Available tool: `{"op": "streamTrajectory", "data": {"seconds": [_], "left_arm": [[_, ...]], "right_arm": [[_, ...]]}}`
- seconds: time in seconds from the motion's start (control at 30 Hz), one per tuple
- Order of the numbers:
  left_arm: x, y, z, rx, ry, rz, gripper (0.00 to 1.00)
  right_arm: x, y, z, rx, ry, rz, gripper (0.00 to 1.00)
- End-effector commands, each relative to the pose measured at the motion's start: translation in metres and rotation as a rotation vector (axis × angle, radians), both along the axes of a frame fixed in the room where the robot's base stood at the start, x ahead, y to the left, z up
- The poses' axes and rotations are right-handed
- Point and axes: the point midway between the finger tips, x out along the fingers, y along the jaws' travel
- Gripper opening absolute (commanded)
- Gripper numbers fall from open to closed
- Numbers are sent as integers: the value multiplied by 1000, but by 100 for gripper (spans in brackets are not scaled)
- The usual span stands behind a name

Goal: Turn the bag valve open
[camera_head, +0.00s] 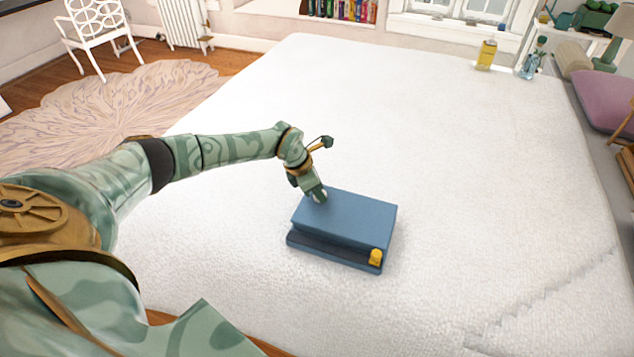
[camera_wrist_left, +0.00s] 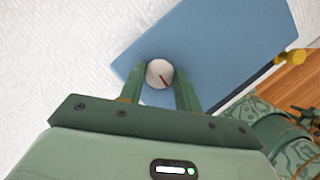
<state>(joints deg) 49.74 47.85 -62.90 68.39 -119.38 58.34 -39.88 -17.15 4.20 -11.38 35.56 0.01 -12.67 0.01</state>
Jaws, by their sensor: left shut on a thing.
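A blue box-like bag (camera_head: 350,218) lies on the white bed-like surface, with a darker recessed side facing me and a yellow piece (camera_head: 376,256) at its near right corner. It also shows in the left wrist view (camera_wrist_left: 215,45). A round white valve knob (camera_wrist_left: 160,73) with a red mark sits near the bag's edge. My left gripper (camera_head: 318,196) comes down on the bag's far left corner and is shut on the knob, one finger on each side. The gripper mostly hides the knob in the head view. My right gripper is not in view.
The white surface (camera_head: 440,130) around the bag is clear. A yellow bottle (camera_head: 486,55) and a clear bluish bottle (camera_head: 532,58) stand at its far right corner. A purple cushion (camera_head: 606,98) is at the right edge.

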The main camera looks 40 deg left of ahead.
Motion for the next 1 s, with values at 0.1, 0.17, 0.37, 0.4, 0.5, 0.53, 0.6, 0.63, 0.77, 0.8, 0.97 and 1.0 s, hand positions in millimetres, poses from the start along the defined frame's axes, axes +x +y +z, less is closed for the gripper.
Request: {"op": "streamTrajectory", "data": {"seconds": [0.1, 0.17, 0.37, 0.4, 0.5, 0.53, 0.6, 0.63, 0.77, 0.8, 0.97, 1.0], "left_arm": [[0, -3, 4, -3, -3, 46, 10], [0, -3, 4, -5, -2, 66, 10], [0, -3, 2, -4, -2, 101, 10], [0, -3, 2, -3, -3, 105, 10], [0, -3, 1, -3, -3, 108, 10], [0, -3, 1, -3, -3, 109, 10], [0, -3, 1, -3, -3, 108, 10], [0, -3, 1, -3, -3, 108, 10], [0, -3, 1, -3, -3, 108, 10], [0, -3, 1, -3, -3, 108, 36], [0, -2, 1, -2, -3, 108, 55], [0, -2, 1, -2, -3, 108, 55]], "right_arm": [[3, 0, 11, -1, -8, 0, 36], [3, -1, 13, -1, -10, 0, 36], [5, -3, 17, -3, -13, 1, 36], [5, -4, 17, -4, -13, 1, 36], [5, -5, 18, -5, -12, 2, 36], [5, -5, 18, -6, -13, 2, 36], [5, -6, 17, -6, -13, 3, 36], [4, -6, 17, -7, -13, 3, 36], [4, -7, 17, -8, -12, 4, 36], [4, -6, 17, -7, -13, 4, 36], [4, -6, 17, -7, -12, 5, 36], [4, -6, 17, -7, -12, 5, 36]]}}
